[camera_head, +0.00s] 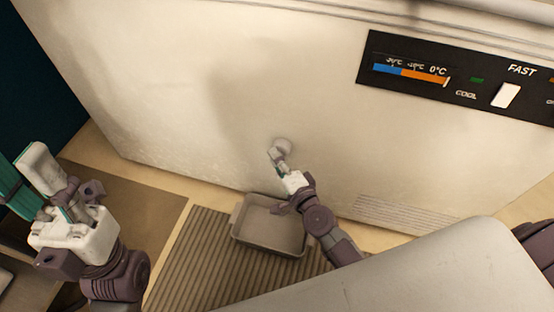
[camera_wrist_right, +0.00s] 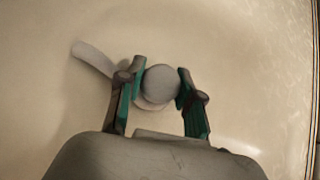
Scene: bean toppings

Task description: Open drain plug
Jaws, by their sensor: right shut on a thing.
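The drain plug (camera_wrist_right: 161,84) is a round, pale grey knob on the white front of the freezer (camera_head: 190,110). In the head view the plug (camera_head: 283,145) shows low on that front, partly hidden by my right gripper (camera_head: 279,158). In the right wrist view my right gripper (camera_wrist_right: 158,90) has its green-padded fingers on both sides of the plug and is shut on it. A pale strap (camera_wrist_right: 92,58) sticks out to the upper left behind the fingers. My left gripper (camera_head: 65,185) is at the left of the head view, away from the plug; its finger gap is unclear.
A shallow grey tray (camera_head: 240,238) stands on a ribbed mat (camera_head: 190,262) below the plug. A control panel (camera_head: 460,75) is at the upper right of the freezer front. A vent grille (camera_head: 405,213) is at its lower right. A brown mat (camera_head: 150,205) lies at the left.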

